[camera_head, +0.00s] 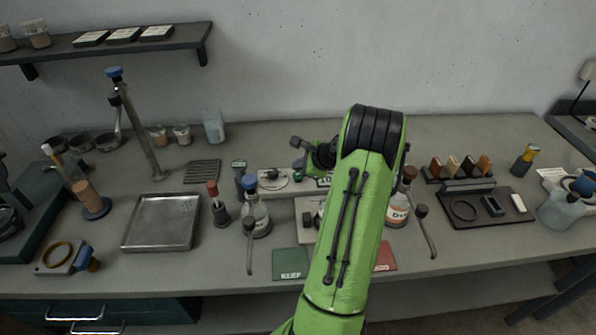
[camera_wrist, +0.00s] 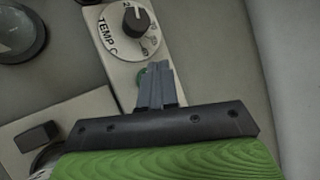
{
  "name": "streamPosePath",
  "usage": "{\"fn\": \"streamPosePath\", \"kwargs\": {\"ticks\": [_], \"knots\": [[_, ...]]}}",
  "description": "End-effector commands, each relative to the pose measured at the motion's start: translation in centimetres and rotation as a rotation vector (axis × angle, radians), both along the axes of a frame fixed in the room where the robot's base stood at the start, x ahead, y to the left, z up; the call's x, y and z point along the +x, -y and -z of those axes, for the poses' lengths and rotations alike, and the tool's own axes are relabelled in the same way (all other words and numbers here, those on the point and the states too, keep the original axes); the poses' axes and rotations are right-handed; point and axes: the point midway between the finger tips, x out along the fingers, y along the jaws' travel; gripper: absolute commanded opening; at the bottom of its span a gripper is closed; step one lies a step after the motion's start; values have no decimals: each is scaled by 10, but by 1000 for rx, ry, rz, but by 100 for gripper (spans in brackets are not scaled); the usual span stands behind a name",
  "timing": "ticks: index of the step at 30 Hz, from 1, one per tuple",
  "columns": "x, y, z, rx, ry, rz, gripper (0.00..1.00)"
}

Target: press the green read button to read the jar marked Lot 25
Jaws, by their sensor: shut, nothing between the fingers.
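In the wrist view my gripper (camera_wrist: 155,72) is shut and empty, its fingertips over a green button (camera_wrist: 143,76) on a pale panel. The fingers cover much of the button, and I cannot tell whether they touch it. The panel has a black dial (camera_wrist: 136,20) marked TEMP C. In the head view my green arm reaches over the bench middle and my gripper (camera_head: 299,165) is at the panel (camera_head: 268,187). A label starting "LO" (camera_head: 323,182) shows just left of my arm. Its number and any jar are hidden.
A green mat marked KEEP (camera_head: 292,263) and a red mat (camera_head: 386,256) lie at the front. Bottles (camera_head: 258,215) and (camera_head: 398,210) stand either side of my arm. A metal tray (camera_head: 162,223) is left; a dark tray (camera_head: 490,207) is right.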

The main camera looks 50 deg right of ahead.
Motion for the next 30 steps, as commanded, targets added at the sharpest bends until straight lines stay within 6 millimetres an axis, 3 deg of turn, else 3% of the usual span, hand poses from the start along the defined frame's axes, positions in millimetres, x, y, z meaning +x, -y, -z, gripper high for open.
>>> {"fn": "streamPosePath", "kwargs": {"ticks": [8, 24, 30], "knots": [[0, 0, 0, 0, 0, 0, 0], [0, 0, -52, -1, 0, -1, 0], [0, 0, -50, 0, 0, 0, 0]]}}
